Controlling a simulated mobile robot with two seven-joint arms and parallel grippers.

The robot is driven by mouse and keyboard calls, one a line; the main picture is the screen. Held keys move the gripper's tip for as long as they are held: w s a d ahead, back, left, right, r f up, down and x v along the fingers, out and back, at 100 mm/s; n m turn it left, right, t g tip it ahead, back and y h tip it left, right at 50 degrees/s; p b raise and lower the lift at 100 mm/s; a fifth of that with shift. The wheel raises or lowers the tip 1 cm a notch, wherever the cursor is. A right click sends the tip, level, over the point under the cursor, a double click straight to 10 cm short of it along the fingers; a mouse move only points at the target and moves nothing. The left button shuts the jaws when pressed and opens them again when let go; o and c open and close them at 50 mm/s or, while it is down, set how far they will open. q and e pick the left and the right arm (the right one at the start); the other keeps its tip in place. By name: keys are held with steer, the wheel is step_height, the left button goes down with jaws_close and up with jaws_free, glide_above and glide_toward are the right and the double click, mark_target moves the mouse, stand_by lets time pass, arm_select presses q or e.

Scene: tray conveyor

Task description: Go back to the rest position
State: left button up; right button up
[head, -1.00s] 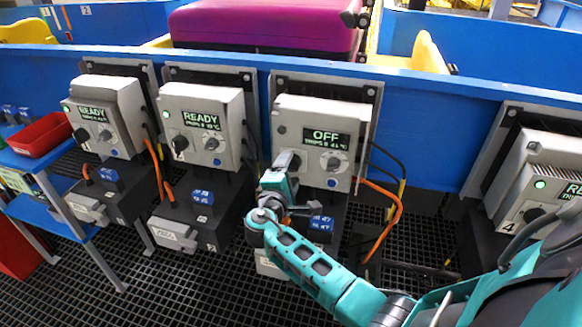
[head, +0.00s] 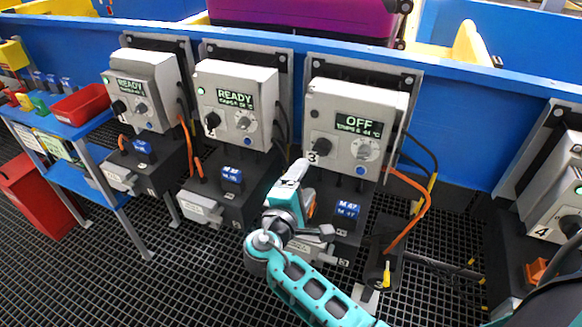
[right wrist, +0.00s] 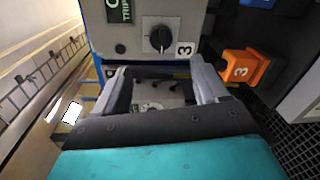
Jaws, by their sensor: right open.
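My right gripper (head: 298,172) is open and empty, below and in front of the grey control box (head: 385,108) marked 3, whose display reads OFF. My right arm reaches in from the lower right. My left gripper is not in view.
Two boxes reading READY (head: 236,97) stand to the left, and box 4 (head: 550,200) is at the right. An orange cable (head: 415,215) hangs right of box 3. A blue shelf (head: 75,128) holds a red bin (head: 80,104).

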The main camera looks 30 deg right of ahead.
steer(key=s+a+f+m+g+y, duration=0.1)
steer(key=s+f+y, duration=0.25)
steer(key=f, duration=0.25)
steer(key=s+a+f+y, duration=0.2)
steer(key=s+f+y, duration=0.1)
steer(key=f+y, duration=0.25)
steer(key=s+a+f+m+t+y+p, duration=0.1)
steer(key=s+a+m+y, duration=0.4)
steer(key=s, duration=0.5)
steer(key=shift+s+m+y, duration=0.3)
steer(key=shift+m+y, duration=0.5)
steer(key=shift+m, duration=0.3)
steer(key=shift+c, duration=0.5)
